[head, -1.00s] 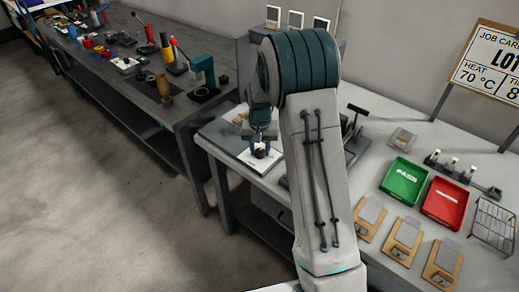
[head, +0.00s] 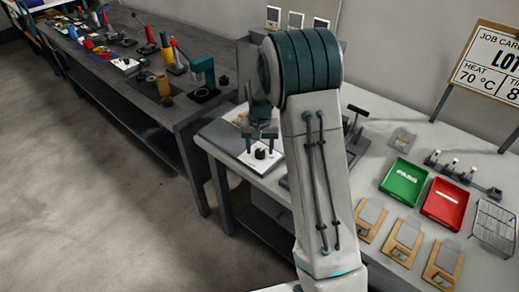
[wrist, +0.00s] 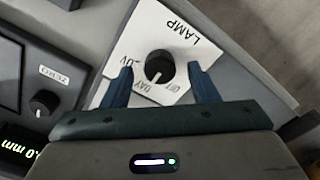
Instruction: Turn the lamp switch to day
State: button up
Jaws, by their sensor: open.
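The lamp switch is a round black knob (wrist: 159,66) on a white plate (wrist: 187,30) marked LAMP, OFF, DAY and UV. A faint pale mark on the knob's lower edge seems to point toward DAY in the wrist view; it is small and hard to read. In the head view the knob (head: 261,154) sits on its white plate at the left end of the light bench. My gripper (wrist: 159,70) is open and empty, with one finger on each side of the knob in the wrist view. In the head view my gripper (head: 262,144) is just above it.
A ZERO knob (wrist: 43,102) and a display reading in mm are left of the plate in the wrist view. On the bench, a green tray (head: 403,183), a red tray (head: 445,203) and a job card (head: 488,62) stand to the right. The floor at left is clear.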

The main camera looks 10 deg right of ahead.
aim_at(260, 151)
notch_tip(260, 151, up, 13)
jog(key=shift+f, duration=0.15)
dwell(0.4)
jog(key=s+r+n+t, duration=0.2)
jog(key=s, duration=2.5)
jog(key=shift+s+a+r+n+t, duration=0.3)
jog(key=shift+s+r+n+t, duration=0.05)
jog(key=shift+s+n+t, duration=0.05)
